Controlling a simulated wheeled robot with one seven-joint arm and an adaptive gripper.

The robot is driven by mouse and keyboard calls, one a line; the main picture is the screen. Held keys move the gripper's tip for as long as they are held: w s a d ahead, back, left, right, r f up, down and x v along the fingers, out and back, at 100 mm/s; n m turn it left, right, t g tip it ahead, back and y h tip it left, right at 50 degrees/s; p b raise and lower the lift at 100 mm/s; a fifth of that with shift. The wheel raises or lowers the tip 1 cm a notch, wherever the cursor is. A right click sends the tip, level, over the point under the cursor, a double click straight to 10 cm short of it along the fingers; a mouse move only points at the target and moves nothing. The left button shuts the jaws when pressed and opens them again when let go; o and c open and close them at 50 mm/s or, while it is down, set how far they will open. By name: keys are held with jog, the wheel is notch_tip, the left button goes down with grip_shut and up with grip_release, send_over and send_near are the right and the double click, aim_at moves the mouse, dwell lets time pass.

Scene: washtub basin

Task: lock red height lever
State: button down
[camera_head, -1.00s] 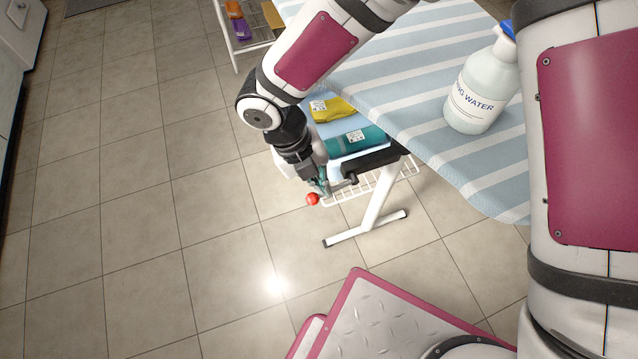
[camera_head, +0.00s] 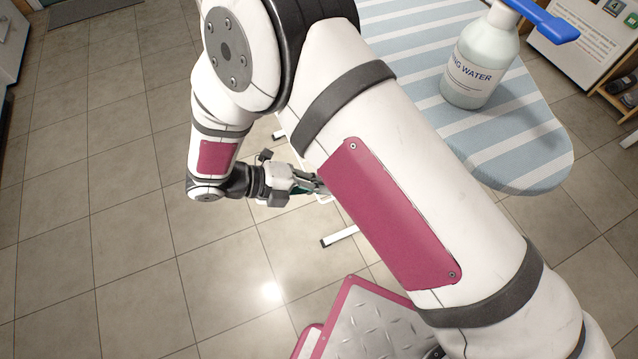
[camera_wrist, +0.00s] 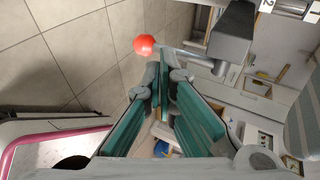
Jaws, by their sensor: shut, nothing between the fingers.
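The red ball knob of the height lever (camera_wrist: 144,45) shows in the wrist view, just beyond and slightly left of my fingertips. Its thin rod runs right to a dark grey bracket (camera_wrist: 232,40) under the board. In the head view the knob is hidden behind my arm. My gripper (camera_wrist: 164,75) has teal-padded fingers that come together at the tips, with nothing held between them. In the head view my gripper (camera_head: 318,186) points right, its tips partly covered by my arm. Whether the tips touch the rod cannot be told.
A white board foot (camera_head: 340,237) rests on the tiled floor. Open floor (camera_head: 130,230) lies to the left.

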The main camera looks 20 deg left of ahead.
jog(key=shift+w+d+f+t+h, duration=0.35)
jog(key=shift+w+d+f, duration=0.1)
jog(key=shift+w+f, duration=0.15)
jog(key=shift+w+d+f+t+h, duration=0.25)
jog(key=shift+w+d+f+t, duration=0.15)
jog(key=shift+f, duration=0.25)
jog(key=shift+w+d, duration=0.1)
jog(key=shift+d, duration=0.05)
